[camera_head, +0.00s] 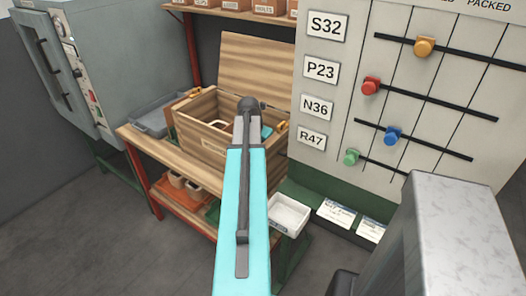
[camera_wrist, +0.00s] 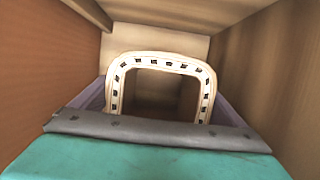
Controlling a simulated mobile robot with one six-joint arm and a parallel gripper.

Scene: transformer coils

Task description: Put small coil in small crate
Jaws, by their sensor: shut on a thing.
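The coil (camera_wrist: 118,82) is a cream rounded-rectangular ring with dark marks around its face. It stands upright in the wrist view with its opening facing the camera. My gripper (camera_wrist: 160,108) is shut on it, with greyish-purple parts at both sides of the coil. Brown wooden walls surround them, so the coil appears to be inside the wooden crate (camera_head: 184,116). In the head view the crate stands on the bench with its lid (camera_head: 255,62) raised behind it. My turquoise arm reaches over it and hides part of the interior. The coil's lower edge and any contact with the floor are hidden.
A grey tray (camera_head: 153,121) lies left of the crate on the wooden bench (camera_head: 150,142). A white bin (camera_head: 289,214) sits lower right. A board (camera_head: 440,100) with coloured knobs rises close to the right, and a grey cabinet (camera_head: 60,75) stands left.

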